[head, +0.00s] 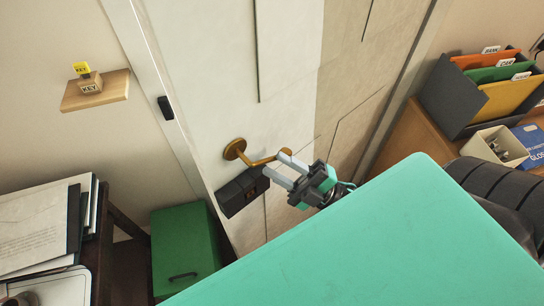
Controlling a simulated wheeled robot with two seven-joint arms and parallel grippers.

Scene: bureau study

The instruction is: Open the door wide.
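The door (210,90) is a tall pale panel with dark grooves. Its brass lever handle (262,162) sticks out from a round plate near the left edge. A black box (242,193) sits just below the handle. The door looks closed or nearly so; a small gap cannot be ruled out. My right gripper (276,163) is at the free end of the lever, its two grey fingers apart with the lever end between the tips. The gap looks wider than the lever, and I cannot tell whether they touch. My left gripper is not in view.
A wooden shelf (97,97) with a key block is on the left wall. A green cabinet (185,250) stands left of the door, beside a paper-covered desk (40,225). At right, a file holder (448,97) and a white pen box (497,146) stand on a wooden surface.

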